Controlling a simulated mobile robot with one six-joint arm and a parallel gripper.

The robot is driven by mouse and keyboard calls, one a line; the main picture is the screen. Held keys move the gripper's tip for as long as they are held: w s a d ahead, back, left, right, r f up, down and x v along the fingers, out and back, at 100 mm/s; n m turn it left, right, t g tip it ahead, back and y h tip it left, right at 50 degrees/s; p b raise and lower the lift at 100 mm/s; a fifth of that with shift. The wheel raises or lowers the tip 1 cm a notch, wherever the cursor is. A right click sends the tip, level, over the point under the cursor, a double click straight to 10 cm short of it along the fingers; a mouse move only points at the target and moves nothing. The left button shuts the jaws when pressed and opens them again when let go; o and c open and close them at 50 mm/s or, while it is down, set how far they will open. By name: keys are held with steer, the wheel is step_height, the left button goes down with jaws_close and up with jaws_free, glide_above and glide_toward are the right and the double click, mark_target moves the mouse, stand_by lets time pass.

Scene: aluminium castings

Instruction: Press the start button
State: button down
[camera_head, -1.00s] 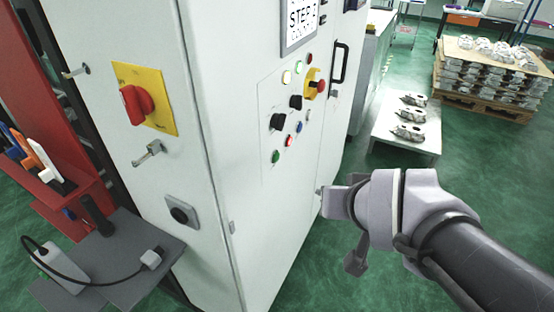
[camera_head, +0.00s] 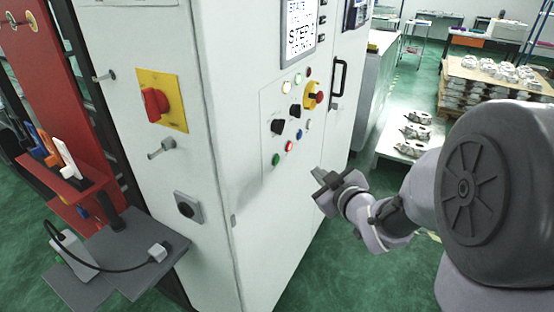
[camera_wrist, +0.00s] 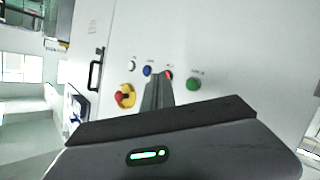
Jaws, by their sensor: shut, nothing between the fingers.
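The control panel on the white cabinet (camera_head: 255,215) carries several buttons and knobs. A green button (camera_head: 276,159) sits at the panel's lower left, with a red button (camera_head: 289,146) up and right of it. I take the green one as the start button; its label is too small to read. In the wrist view the green button (camera_wrist: 194,84) is right of my fingers, and the red button (camera_wrist: 169,75) is by their tips. My gripper (camera_head: 318,174) is shut and empty, in front of the cabinet, right of and a little below the green button, apart from it.
A yellow-backed red emergency stop (camera_head: 318,96) and black knobs (camera_head: 277,127) are on the same panel. A door handle (camera_head: 339,77) stands out at the right. A table with castings (camera_head: 385,148) is behind my arm. A grey shelf (camera_head: 150,262) juts out at lower left.

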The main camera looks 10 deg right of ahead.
steer(key=w+a+b, duration=0.1)
steer(key=w+a, duration=0.3)
steer(key=a, duration=0.2)
steer(key=shift+w+a, duration=0.3)
steer(key=shift+w, duration=0.05)
steer(key=shift+w+a+b, duration=0.1)
steer(key=shift+b, duration=0.2)
stand_by(1.5)
steer(key=shift+w+a, duration=0.15)
steer(key=shift+a, duration=0.1)
steer(key=shift+w+a+b, duration=0.25)
steer(key=shift+a+b, duration=0.1)
steer(key=shift+b, duration=0.25)
stand_by(0.6)
steer(key=shift+d, duration=0.15)
steer(key=shift+s+d, duration=0.5)
steer(key=shift+d, duration=0.05)
steer(key=shift+s+d, duration=0.75)
steer(key=shift+d, duration=0.25)
steer(key=shift+s+d, duration=0.7)
steer(key=shift+d, duration=0.3)
